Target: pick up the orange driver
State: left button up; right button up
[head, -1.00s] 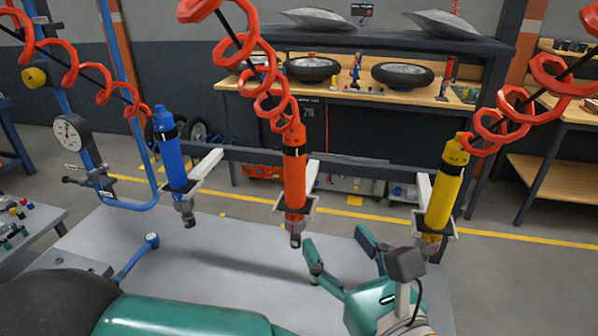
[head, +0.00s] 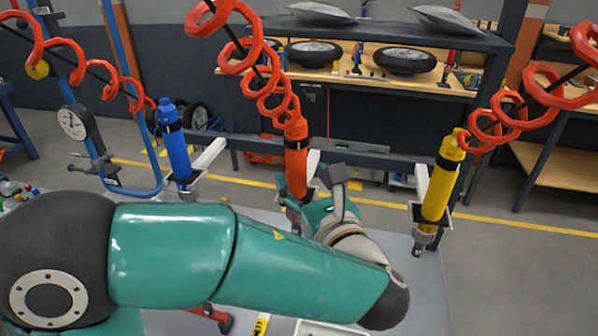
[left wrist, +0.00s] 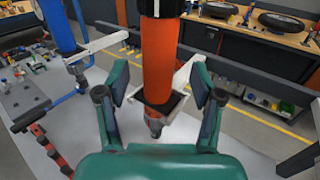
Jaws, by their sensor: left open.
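The orange driver (head: 296,160) hangs upright in its holder between a blue driver (head: 172,140) and a yellow driver (head: 441,178), under a red coiled hose. In the left wrist view the orange driver (left wrist: 158,55) stands between the open fingers of my left gripper (left wrist: 158,105), with a gap on both sides. In the head view my left gripper (head: 305,210) is at the driver's lower end, and my own arm and wrist camera hide much of it. The right gripper is not in view.
A dark rail (head: 360,158) with pale brackets carries the drivers above a grey table (head: 425,285). Red coiled hoses (head: 265,80) hang over each driver. A blue tube frame with a gauge (head: 72,122) stands at the left. A workbench with wheels is behind.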

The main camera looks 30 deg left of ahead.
aim_at(300, 173)
pick_arm(q)
jog(key=shift+p+x, duration=0.5)
jog(key=shift+x, duration=1.45)
jog(key=shift+r, duration=0.2)
grip_shut()
